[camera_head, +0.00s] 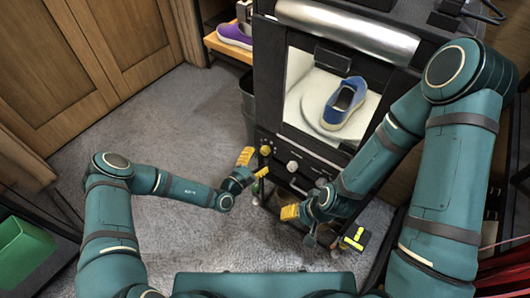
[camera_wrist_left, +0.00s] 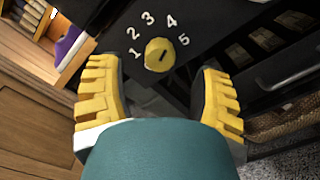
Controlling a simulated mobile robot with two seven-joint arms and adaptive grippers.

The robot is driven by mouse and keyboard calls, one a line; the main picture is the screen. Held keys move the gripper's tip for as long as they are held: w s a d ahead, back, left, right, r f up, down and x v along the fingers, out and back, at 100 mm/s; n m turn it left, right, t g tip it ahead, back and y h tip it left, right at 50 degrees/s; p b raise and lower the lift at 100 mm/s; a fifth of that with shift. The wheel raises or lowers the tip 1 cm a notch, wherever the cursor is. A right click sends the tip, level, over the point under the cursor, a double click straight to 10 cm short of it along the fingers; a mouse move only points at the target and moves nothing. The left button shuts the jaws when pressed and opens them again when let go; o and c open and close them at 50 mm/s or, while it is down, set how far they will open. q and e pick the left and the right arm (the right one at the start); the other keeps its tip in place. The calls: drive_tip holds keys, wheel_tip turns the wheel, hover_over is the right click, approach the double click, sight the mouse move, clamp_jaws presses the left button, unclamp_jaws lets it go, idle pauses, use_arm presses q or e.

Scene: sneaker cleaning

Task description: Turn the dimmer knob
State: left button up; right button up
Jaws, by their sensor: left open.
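The dimmer knob (camera_wrist_left: 160,55) is a round yellow dial with a dark pointer mark, on a dark panel. White numerals 1 to 5 arc around it, and the mark slants toward the upper right. In the head view the knob (camera_head: 265,150) is small, at the left of the cabinet's front panel. My left gripper (camera_head: 254,164) is open in front of that panel. In the left wrist view its yellow ribbed fingers (camera_wrist_left: 158,75) stand wide on either side of the knob, apart from it. My right gripper (camera_head: 305,207) hangs lower right, before the cabinet's lower part; its finger gap is unclear.
The dark cabinet (camera_head: 270,70) holds a blue sneaker (camera_head: 343,100) on a round white turntable (camera_head: 312,115). Other pale knobs (camera_head: 292,166) sit along the panel. A purple shoe (camera_head: 235,33) rests on a wooden shelf. Carpet (camera_head: 160,115) at left is clear.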

sight(263, 153)
use_arm(q)
drive_tip(key=shift+b+x, duration=0.5)
drive_tip(key=shift+x, duration=1.95)
clamp_jaws()
